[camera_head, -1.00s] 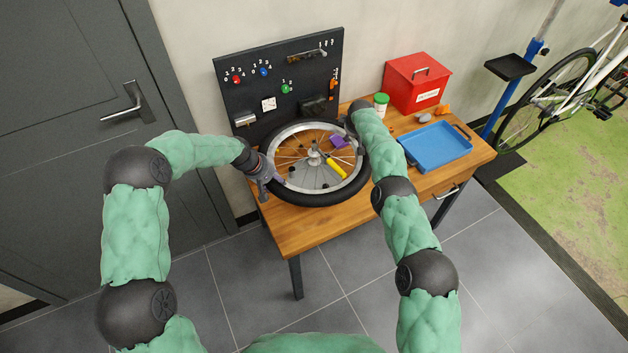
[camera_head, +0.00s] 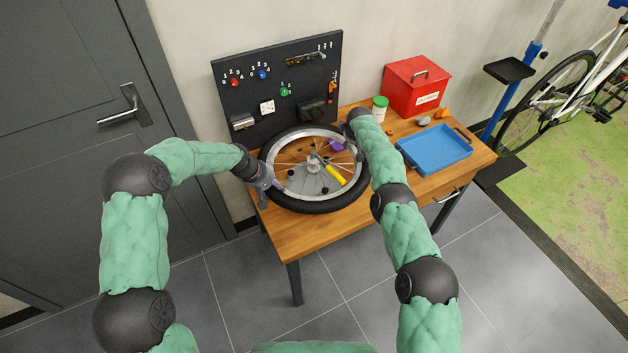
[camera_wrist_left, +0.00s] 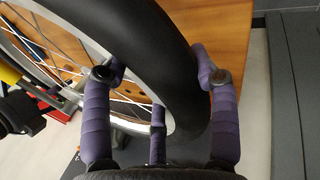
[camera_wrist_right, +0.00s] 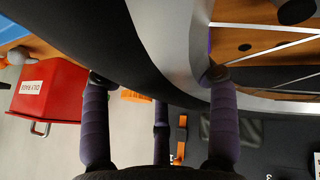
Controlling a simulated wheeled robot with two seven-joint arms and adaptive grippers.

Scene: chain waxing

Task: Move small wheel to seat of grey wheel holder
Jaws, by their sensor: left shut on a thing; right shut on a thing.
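The small wheel (camera_head: 318,206), with a black tyre, silver rim and spokes, is tilted above the wooden table. My left gripper (camera_head: 270,183) is shut on its left side; in the left wrist view the purple fingers (camera_wrist_left: 160,80) straddle the tyre and rim. My right gripper (camera_head: 353,140) is shut on its upper right side; in the right wrist view the fingers (camera_wrist_right: 160,80) straddle the tyre and rim. A grey shape (camera_head: 305,182), perhaps the wheel holder, shows through the spokes; its seat cannot be made out.
A yellow-handled tool (camera_head: 335,174) and a purple item (camera_head: 337,145) show through the wheel. A blue tray (camera_head: 436,148), red box (camera_head: 417,84) and green-lidded jar (camera_head: 380,106) stand on the right. A black pegboard (camera_head: 290,75) rises behind. The table's front strip (camera_head: 300,232) is clear.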

